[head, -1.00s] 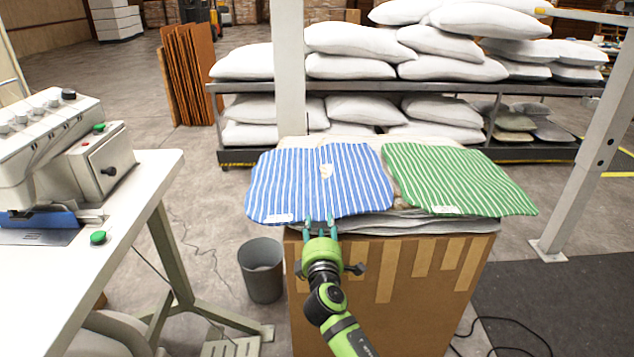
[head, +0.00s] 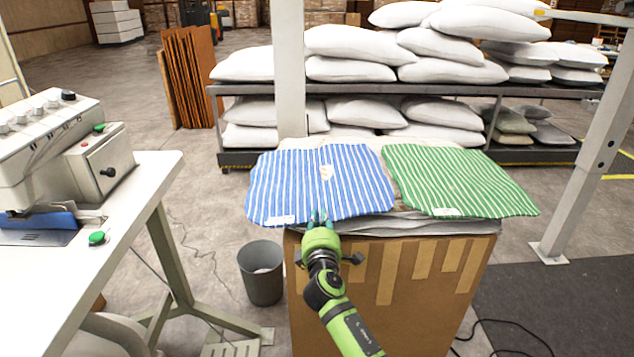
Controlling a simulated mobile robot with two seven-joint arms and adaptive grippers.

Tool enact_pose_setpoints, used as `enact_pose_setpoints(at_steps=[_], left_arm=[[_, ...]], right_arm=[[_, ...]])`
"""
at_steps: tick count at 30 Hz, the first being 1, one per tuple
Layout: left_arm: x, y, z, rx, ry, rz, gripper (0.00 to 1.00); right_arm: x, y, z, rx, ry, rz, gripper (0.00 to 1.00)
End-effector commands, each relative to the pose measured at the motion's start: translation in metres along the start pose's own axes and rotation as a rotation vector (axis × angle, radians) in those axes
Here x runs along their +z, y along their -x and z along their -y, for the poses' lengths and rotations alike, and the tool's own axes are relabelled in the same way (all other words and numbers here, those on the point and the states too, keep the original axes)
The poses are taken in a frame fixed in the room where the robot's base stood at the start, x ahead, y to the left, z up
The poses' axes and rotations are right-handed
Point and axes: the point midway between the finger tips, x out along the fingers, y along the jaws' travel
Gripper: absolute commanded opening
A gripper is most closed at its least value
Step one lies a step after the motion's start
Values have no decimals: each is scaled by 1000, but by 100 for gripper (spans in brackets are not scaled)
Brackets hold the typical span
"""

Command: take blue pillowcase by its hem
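The blue-and-white striped pillowcase (head: 290,190) lies flat on the left part of the stack on a cardboard box. It has a white label near its front hem and a pale patch near its middle. My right gripper (head: 319,216) is at the front hem, just right of the label. Its teal fingertips overlap the edge of the cloth and stand close together, closed on the hem as far as I can see. The fingertips are small here and the underside of the hem is hidden. The cloth still lies flat. My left gripper is not in view.
A green striped pillowcase (head: 458,180) lies to the right on the same cardboard box (head: 440,290). A grey bin (head: 262,273) stands left of the box. A white table (head: 140,190) with a sewing machine (head: 50,150) is at left. White pillows (head: 365,110) fill the rack behind.

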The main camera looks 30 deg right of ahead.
Motion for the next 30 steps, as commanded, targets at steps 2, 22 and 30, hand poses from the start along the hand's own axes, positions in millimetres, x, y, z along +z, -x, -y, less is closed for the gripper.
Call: enact_pose_setpoints(at_steps=[2, 22, 30], left_arm=[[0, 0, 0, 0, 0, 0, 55], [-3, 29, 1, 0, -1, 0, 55], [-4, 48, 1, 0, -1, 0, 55]], right_arm=[[0, 0, 2, -4, 1, 1, 0], [3, 0, -29, -3, 1, 1, 0], [5, 0, -49, -2, 1, 1, 0]])
